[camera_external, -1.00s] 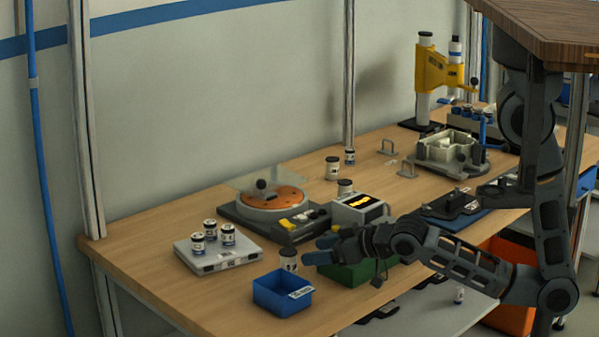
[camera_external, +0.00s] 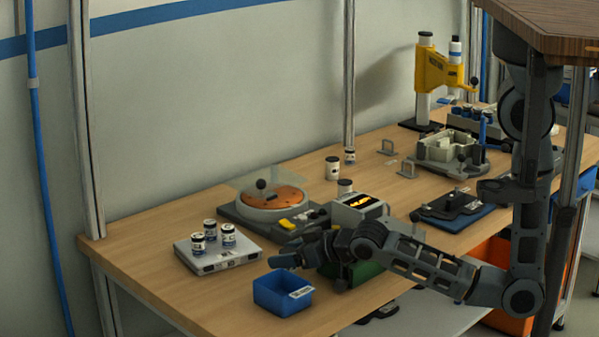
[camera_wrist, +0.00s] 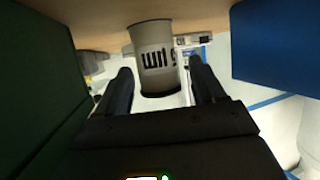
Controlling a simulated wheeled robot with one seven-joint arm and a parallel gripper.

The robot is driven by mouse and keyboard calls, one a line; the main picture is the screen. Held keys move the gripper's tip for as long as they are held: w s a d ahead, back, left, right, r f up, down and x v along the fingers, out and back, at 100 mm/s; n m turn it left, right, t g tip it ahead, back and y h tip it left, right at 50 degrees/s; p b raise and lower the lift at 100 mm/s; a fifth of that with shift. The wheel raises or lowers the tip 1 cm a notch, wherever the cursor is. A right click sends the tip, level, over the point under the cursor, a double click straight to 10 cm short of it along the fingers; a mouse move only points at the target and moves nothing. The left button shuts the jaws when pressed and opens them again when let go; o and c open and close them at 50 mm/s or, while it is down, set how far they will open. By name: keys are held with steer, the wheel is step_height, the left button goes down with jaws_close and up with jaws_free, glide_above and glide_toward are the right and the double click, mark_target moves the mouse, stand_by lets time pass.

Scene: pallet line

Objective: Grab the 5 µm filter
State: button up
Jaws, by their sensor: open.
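The 5 µm filter (camera_wrist: 157,58) is a grey canister with dark lettering that appears upside down and reads as 5 µm. It is in the middle of the wrist view, between or just beyond the fingertips of my gripper (camera_wrist: 160,78). The gripper is open, with one finger on each side of the canister and a gap on each side. In the external view my gripper (camera_external: 282,259) is low over the table, beside the blue bin, and largely hides this canister.
A blue bin (camera_external: 283,298) and a green bin (camera_external: 362,274) flank my gripper. A grey case (camera_external: 216,256) with several small canisters stands left. A round orange-plated device (camera_external: 275,198) is behind; a display box (camera_external: 360,208) stands right of it.

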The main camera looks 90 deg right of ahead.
steer(key=shift+c, duration=0.5)
steer(key=c, duration=0.9)
steer(key=shift+c, duration=0.2)
steer(key=shift+r, duration=0.1)
